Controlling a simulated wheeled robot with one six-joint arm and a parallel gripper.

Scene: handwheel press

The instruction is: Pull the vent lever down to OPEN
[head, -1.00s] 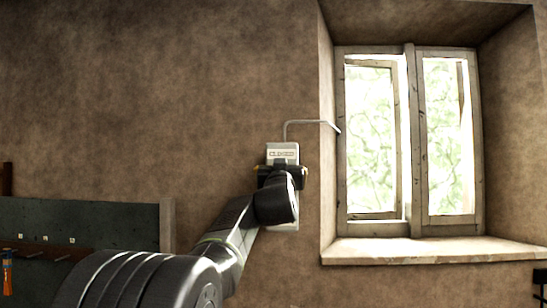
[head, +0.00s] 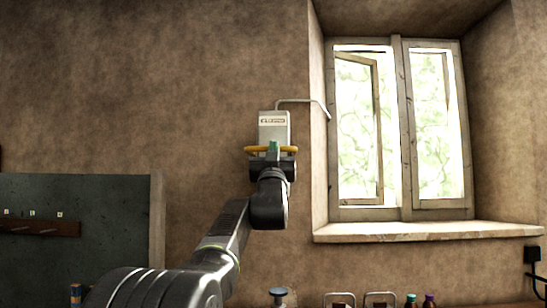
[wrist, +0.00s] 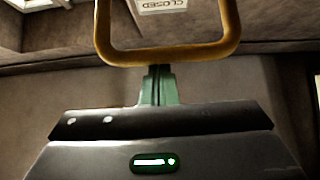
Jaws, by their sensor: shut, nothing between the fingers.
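The vent lever's yellow loop handle (head: 252,149) crosses the lower part of a pale wall box (head: 273,130) left of the window. In the wrist view the handle (wrist: 103,38) is a rounded loop, with an upside-down CLOSED label (wrist: 162,5) seen through it. My gripper (head: 274,146) is at the middle of the handle's bar. Its green fingers (wrist: 158,84) are shut and empty, their tips at the bar's lower edge in the wrist view. I cannot tell whether they touch it. My gripper and wrist hide what lies below the handle.
A bent rod (head: 305,101) runs from the box to the window (head: 400,125), where a sash stands ajar. The sill (head: 420,231) juts out at right. A dark board (head: 75,245) stands at lower left. Bottles (head: 428,300) and small items line the bottom edge.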

